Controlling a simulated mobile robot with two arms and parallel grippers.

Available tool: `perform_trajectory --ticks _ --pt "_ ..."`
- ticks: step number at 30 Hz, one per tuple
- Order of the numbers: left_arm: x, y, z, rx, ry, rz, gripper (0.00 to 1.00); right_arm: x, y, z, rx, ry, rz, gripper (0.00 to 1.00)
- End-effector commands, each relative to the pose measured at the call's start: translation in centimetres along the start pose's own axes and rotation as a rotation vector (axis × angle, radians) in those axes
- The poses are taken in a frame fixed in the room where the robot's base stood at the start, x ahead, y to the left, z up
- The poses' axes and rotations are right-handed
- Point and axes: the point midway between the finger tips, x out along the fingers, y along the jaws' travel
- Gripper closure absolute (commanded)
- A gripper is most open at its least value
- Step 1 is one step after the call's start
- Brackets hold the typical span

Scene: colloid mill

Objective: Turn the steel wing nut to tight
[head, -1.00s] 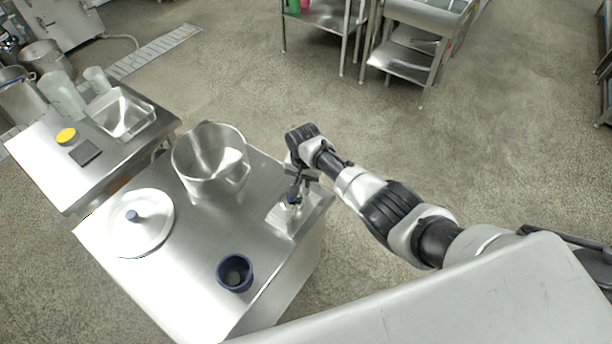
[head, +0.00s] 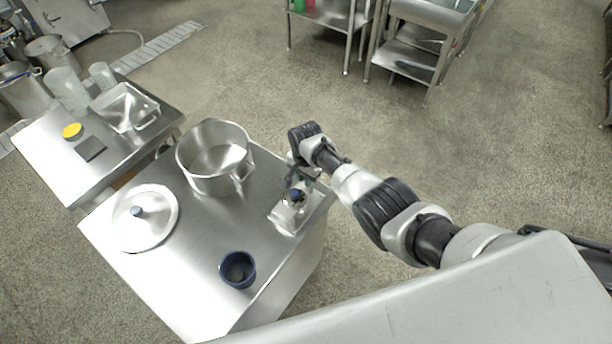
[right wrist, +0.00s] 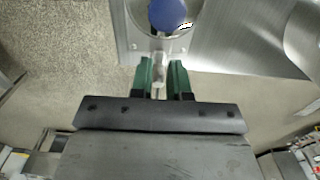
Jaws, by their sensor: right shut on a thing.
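My right gripper (head: 299,178) reaches in from the right to the small steel fitting (head: 287,217) at the right edge of the near table. In the right wrist view its two green fingers (right wrist: 161,64) are closed around a narrow steel piece, the wing nut (right wrist: 159,66), mostly hidden between them. A blue rounded knob (right wrist: 168,14) on the fitting lies just beyond the fingertips; it also shows in the head view (head: 297,195). The wing nut cannot be made out in the head view. My left gripper is not in view.
On the near table stand a steel pot (head: 215,160), a round lid (head: 145,220) with a blue knob and a dark blue cup (head: 238,269). A second table with a steel tray (head: 125,108) stands at the left. Open floor lies behind the right arm.

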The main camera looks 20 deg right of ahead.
Motion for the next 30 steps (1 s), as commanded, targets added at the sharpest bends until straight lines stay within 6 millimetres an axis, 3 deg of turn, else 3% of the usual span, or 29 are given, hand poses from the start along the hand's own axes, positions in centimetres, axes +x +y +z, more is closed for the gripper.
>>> perform_trajectory --ticks 1,2,3,7,17,30 --pt "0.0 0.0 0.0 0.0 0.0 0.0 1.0 -0.1 -0.1 -0.1 0.0 0.003 -0.002 1.0" --pt "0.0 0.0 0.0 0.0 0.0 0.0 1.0 -0.1 -0.1 -0.1 -0.001 0.003 -0.002 0.82" --pt "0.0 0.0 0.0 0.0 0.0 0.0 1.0 -0.1 -0.1 -0.1 -0.001 0.003 -0.002 0.76" --pt "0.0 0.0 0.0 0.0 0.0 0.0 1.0 -0.1 -0.1 -0.1 -0.001 0.002 -0.002 0.59" --pt "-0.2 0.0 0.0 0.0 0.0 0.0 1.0 -0.5 0.0 -0.1 -0.001 0.001 -0.001 0.59" --pt "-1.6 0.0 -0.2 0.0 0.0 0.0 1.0 -7.6 -0.1 -0.1 -0.001 0.003 -0.004 0.59"
